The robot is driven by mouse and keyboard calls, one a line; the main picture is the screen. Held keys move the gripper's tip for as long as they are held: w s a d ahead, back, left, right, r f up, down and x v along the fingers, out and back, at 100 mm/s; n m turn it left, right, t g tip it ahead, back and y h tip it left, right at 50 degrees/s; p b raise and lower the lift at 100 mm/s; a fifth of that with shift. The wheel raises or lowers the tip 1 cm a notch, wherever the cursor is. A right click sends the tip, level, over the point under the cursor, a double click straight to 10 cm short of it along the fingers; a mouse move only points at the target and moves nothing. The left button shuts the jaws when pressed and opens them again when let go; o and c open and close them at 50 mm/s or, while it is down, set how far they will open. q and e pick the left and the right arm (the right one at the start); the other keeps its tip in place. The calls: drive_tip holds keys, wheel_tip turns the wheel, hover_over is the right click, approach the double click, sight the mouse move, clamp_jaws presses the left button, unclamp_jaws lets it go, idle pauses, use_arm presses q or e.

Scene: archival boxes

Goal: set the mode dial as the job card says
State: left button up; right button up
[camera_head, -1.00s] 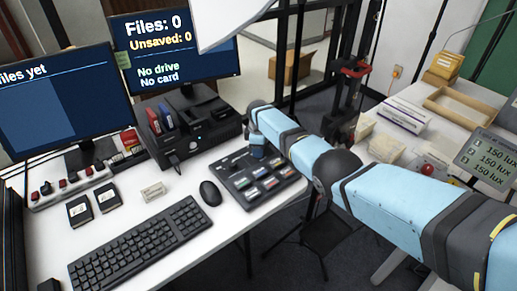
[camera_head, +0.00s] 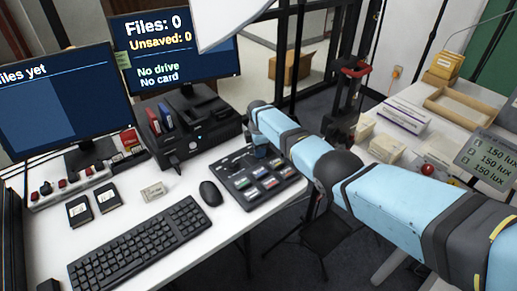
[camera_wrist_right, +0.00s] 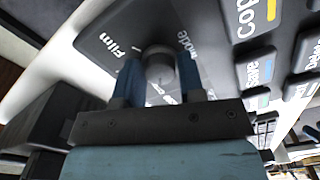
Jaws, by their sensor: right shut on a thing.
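The mode dial (camera_wrist_right: 160,66) is a round grey knob on a dark control panel (camera_wrist_right: 215,83). In the right wrist view the words "Film" and "mode" show beside it. My right gripper (camera_wrist_right: 159,78) is shut on the dial, one blue finger on each side. In the head view the right gripper (camera_head: 259,150) reaches down to the back of the control panel (camera_head: 243,185) and hides the dial there. I cannot make out a readable job card. A small greenish note (camera_head: 122,59) hangs at the monitor's edge, too small to read. My left gripper is not in view.
Labelled keys, one reading "copy" (camera_wrist_right: 251,18), lie close to the right of the dial. A mouse (camera_head: 210,193), keyboard (camera_head: 138,245) and dark computer box (camera_head: 190,130) share the desk. The right-hand table holds a tray (camera_head: 465,108) and a "150 lux" sign (camera_head: 488,158).

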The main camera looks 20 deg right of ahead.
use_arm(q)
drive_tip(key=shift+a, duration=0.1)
use_arm(e)
drive_tip(key=o, duration=0.9)
wheel_tip(320, 180, up, 7)
drive_tip(key=shift+r+p, duration=0.2)
drive_tip(key=shift+p, duration=1.05)
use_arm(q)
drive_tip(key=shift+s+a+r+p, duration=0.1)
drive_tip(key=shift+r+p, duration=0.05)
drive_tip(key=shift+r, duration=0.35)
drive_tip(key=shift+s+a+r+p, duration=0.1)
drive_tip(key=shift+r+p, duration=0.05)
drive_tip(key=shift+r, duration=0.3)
use_arm(e)
wheel_tip(320, 180, up, 6)
drive_tip(key=shift+r, duration=0.25)
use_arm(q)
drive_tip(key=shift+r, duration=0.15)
